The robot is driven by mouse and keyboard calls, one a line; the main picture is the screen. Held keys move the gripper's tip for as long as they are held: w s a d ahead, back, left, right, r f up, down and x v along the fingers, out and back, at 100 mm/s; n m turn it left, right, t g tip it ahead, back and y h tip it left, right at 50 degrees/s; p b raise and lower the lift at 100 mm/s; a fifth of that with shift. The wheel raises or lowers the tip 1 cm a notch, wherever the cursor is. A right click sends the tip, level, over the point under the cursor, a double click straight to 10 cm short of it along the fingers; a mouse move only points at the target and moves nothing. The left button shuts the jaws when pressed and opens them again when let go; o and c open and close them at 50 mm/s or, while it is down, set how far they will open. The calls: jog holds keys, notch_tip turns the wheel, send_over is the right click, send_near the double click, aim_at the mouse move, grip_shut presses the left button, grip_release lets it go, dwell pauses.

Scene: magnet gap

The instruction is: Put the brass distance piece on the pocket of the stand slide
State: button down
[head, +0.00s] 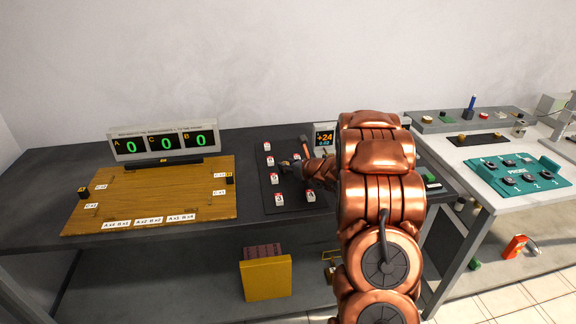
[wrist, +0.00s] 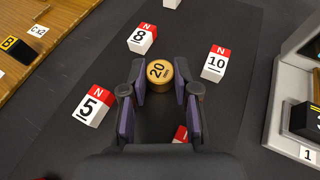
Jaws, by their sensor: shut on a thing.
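The brass distance piece (wrist: 159,70) is a round, gold-coloured disc marked 20, seen in the wrist view. My gripper (wrist: 160,82) is shut on it, with one finger pad on each side. In the head view my gripper (head: 291,164) is over the dark mat on the bench, and the piece is too small to make out there. A grey stand (wrist: 283,112) with a dark block shows at the right edge of the wrist view, cut off by the frame. I cannot make out the slide's pocket. In the head view my arm covers much of that area.
Red-and-white magnets marked 5 (wrist: 93,106), 8 (wrist: 142,39) and 10 (wrist: 216,65) stand around my gripper on the black mat (wrist: 235,125). A wooden board (head: 150,195) lies left. A lit display (head: 324,138) stands behind. A teal tray (head: 518,173) is on the right bench.

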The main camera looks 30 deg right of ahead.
jog(key=shift+f, duration=0.25)
jog(key=c, duration=0.9)
grip_release()
jog(key=shift+r, duration=0.1)
jog(key=shift+o, duration=0.2)
jog(key=shift+r, duration=0.25)
jog(key=shift+s+d, duration=0.1)
jog(key=shift+s, duration=0.2)
jog(key=b+v, duration=0.1)
jog(key=v, duration=1)
jog(key=shift+s, duration=0.2)
